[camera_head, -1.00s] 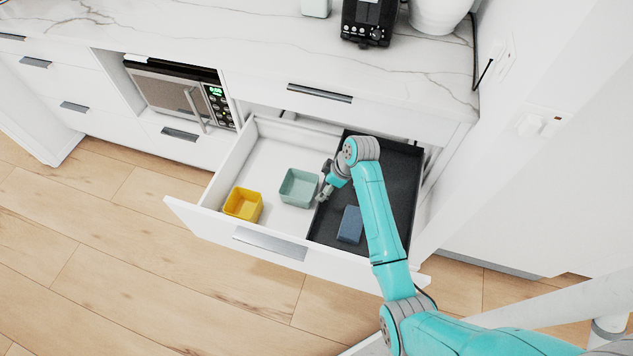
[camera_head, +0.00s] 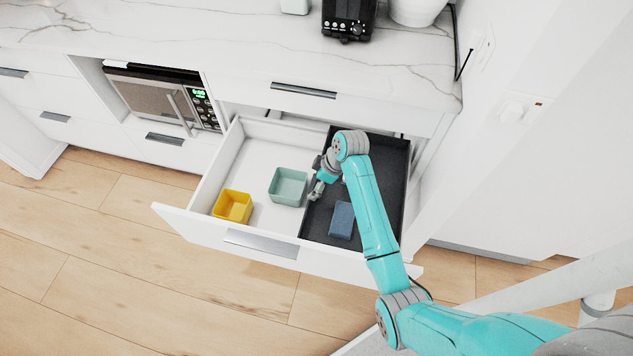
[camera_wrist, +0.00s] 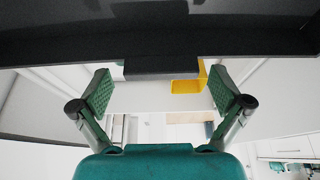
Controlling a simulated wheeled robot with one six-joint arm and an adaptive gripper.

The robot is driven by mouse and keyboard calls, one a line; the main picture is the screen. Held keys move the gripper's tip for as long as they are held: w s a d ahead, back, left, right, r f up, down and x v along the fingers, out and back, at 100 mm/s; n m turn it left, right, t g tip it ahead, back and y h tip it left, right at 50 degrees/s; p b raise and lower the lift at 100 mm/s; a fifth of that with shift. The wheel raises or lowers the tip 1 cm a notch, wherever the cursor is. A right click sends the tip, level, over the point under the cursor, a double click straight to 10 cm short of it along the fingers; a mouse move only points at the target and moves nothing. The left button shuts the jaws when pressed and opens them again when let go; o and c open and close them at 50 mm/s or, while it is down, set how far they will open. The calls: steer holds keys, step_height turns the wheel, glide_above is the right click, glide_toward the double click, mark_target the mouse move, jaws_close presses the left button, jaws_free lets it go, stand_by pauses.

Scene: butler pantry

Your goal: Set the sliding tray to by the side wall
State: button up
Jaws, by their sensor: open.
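The sliding tray (camera_head: 318,228) is a dark, shallow tray in the right part of the pulled-out white drawer. A blue block (camera_head: 341,220) lies in it. My gripper (camera_head: 315,192) is at the tray's left edge, beside the teal box. In the wrist view my gripper (camera_wrist: 162,92) is open, with its two green-padded fingers apart. A dark tab (camera_wrist: 157,68) on the tray's edge shows between and just beyond the fingertips. I cannot tell whether they touch it. The wrist and arm hide part of the tray.
A teal box (camera_head: 287,187) and a yellow box (camera_head: 233,206) stand on the drawer floor left of the tray. The drawer's front (camera_head: 200,232) and side walls bound the space. A microwave (camera_head: 155,98) is at left, under the marble counter (camera_head: 200,40).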

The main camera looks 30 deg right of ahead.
steer(key=v, duration=1.1)
steer(key=shift+r, duration=0.25)
steer(key=shift+s+d, duration=0.1)
